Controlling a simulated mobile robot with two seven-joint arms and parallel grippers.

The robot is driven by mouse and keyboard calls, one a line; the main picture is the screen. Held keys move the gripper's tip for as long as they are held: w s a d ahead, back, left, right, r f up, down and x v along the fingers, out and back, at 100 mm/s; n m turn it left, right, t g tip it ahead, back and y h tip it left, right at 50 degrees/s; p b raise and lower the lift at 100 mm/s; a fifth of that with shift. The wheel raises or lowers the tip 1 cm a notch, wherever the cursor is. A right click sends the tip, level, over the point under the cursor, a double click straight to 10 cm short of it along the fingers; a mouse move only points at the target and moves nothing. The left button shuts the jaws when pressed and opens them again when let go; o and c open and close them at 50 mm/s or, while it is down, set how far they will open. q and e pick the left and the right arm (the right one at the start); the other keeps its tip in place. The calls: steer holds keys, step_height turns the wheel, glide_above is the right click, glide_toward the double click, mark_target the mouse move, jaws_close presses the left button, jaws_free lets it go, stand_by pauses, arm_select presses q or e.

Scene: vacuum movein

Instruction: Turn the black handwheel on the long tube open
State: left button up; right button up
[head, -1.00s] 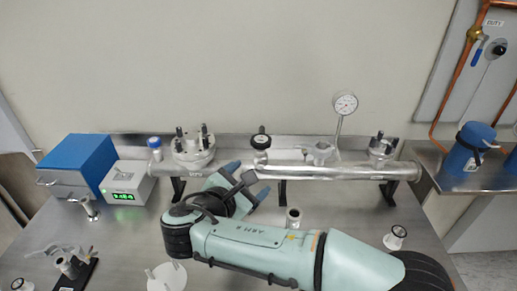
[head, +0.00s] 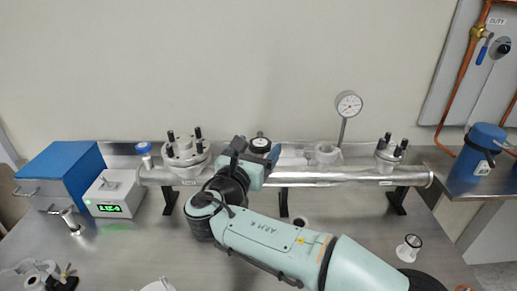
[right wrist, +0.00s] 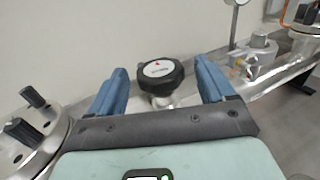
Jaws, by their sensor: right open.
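The black handwheel (head: 260,144) stands on top of the long silver tube (head: 330,178), near its middle. In the right wrist view the handwheel (right wrist: 160,73) has a white cap with a small red mark. My right gripper (right wrist: 168,82) is open, one blue finger on each side of the handwheel, with a gap on both sides. In the head view my right gripper (head: 262,160) is right at the handwheel and partly covers the tube below it. My left gripper is not in view.
A round dial gauge (head: 349,104) rises from the tube to the right. A blue knob (head: 143,148) and a bolted flange (head: 184,152) stand to the left. A blue box (head: 62,172) and a grey box with a green display (head: 113,193) are at the far left.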

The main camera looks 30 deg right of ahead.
steer(key=shift+x, duration=0.95)
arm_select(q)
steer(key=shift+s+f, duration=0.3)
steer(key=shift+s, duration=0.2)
arm_select(e)
steer(key=shift+c, duration=0.3)
